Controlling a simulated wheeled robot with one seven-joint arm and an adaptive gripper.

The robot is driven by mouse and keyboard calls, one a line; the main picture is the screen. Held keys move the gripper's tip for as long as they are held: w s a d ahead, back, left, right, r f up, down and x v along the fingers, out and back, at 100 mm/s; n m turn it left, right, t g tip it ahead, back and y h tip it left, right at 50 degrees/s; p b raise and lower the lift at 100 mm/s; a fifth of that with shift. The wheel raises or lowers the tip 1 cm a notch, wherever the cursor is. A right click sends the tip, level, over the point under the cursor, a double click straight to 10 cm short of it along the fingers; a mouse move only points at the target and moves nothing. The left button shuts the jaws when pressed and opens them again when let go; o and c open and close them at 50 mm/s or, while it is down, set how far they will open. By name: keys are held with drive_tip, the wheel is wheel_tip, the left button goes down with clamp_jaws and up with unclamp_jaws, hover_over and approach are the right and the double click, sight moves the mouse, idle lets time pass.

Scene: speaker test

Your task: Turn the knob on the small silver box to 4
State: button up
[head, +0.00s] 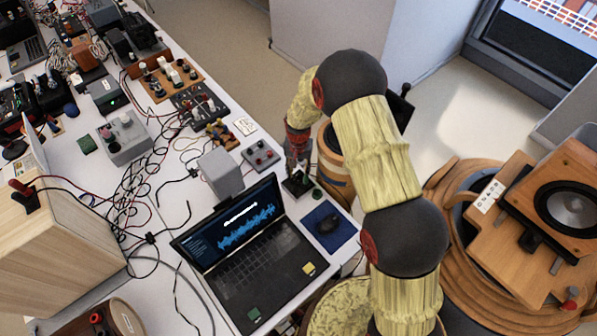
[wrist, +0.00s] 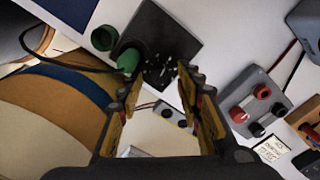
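My gripper (head: 297,160) hangs over the right edge of the white table, beyond the laptop. In the wrist view its two fingers (wrist: 160,88) are apart with nothing held between them. Between the fingers, a small pale silver-grey piece with dark round parts (wrist: 172,115) shows lower down, partly covered by the fingers. I cannot tell whether it is the silver box, and no number is readable. A grey box with red and black knobs or posts (wrist: 258,103) lies right of the fingers; in the head view it (head: 260,155) is left of my gripper.
A black box (head: 297,186) with a green part (wrist: 128,60) sits just ahead of the fingertips. The open laptop (head: 265,265), a mouse on a blue mat (head: 340,241) and a plain grey box (head: 220,172) are close by. Cables cover the table's left. A round wooden drum (head: 333,165) stands beside the table.

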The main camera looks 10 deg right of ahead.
drive_tip(key=shift+f, duration=0.35)
drive_tip(key=shift+c, duration=0.4)
clamp_jaws()
